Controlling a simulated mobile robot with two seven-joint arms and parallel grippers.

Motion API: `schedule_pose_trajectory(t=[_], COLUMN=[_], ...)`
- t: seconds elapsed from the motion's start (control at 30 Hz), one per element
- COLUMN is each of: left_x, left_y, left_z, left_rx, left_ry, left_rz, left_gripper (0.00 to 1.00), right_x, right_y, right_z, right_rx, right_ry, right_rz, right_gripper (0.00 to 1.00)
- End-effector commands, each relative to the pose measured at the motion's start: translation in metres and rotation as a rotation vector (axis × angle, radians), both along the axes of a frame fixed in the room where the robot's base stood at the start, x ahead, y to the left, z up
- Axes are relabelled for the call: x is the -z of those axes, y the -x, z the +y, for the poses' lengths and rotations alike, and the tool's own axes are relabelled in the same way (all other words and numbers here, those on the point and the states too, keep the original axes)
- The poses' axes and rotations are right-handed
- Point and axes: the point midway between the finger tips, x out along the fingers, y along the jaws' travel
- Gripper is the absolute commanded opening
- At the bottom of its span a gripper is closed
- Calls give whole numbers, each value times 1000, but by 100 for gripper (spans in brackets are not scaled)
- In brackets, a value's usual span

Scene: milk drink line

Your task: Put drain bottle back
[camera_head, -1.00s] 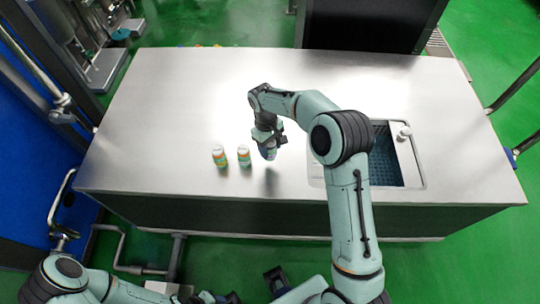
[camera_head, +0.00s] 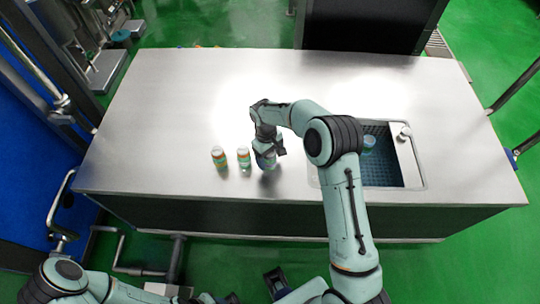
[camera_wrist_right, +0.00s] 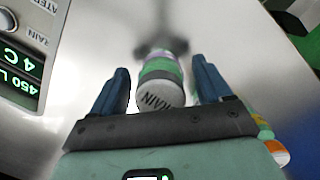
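The drain bottle (camera_wrist_right: 160,92) stands between the fingers of my right gripper (camera_wrist_right: 162,82) in the right wrist view. Its pale cap carries dark upside-down lettering ending in "AIN", and green and purple bands show behind it. The fingers are spread, with a gap on each side of the bottle. In the head view my right gripper (camera_head: 267,152) is low over the steel counter and hides most of this bottle, just right of two similar bottles. My left arm (camera_head: 80,284) shows at the bottom left; its fingers cannot be made out clearly.
Two orange, white and green bottles (camera_head: 219,157) (camera_head: 244,157) stand left of my right gripper. The sunken basin (camera_head: 410,160) at the right holds a round blue item (camera_head: 369,141). The steel counter (camera_head: 180,110) is otherwise largely clear.

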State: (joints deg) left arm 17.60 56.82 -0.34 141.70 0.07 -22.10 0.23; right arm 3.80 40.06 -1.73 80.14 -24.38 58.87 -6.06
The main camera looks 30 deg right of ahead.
Motion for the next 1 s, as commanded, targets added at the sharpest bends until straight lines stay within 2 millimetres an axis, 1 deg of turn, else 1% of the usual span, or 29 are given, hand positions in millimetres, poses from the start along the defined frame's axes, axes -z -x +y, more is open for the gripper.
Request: schedule_pose_trajectory(t=[0.23,0.37,0.47,0.7,0.8,0.9,1.0], left_x=[0,-2,-4,-9,-11,-13,-14], left_y=[0,-1,-1,-4,-5,-6,-6], left_z=[0,0,0,0,0,0,0], left_rx=[0,0,0,0,0,0,0], left_ry=[0,0,1,0,0,0,0], left_rz=[0,-1,-2,-4,-6,-7,-7], left_gripper=[43,43,43,43,43,43,43], right_x=[-1,-10,-27,-79,-97,-111,-119], right_y=[0,-1,-5,-12,-14,-16,-17], right_z=[0,0,1,3,3,4,4], right_rx=[0,0,0,0,0,0,0], right_ry=[0,0,1,1,0,1,0], right_rz=[0,-2,-5,-5,-4,-1,-2], right_gripper=[77,77,77,77,77,77,77])
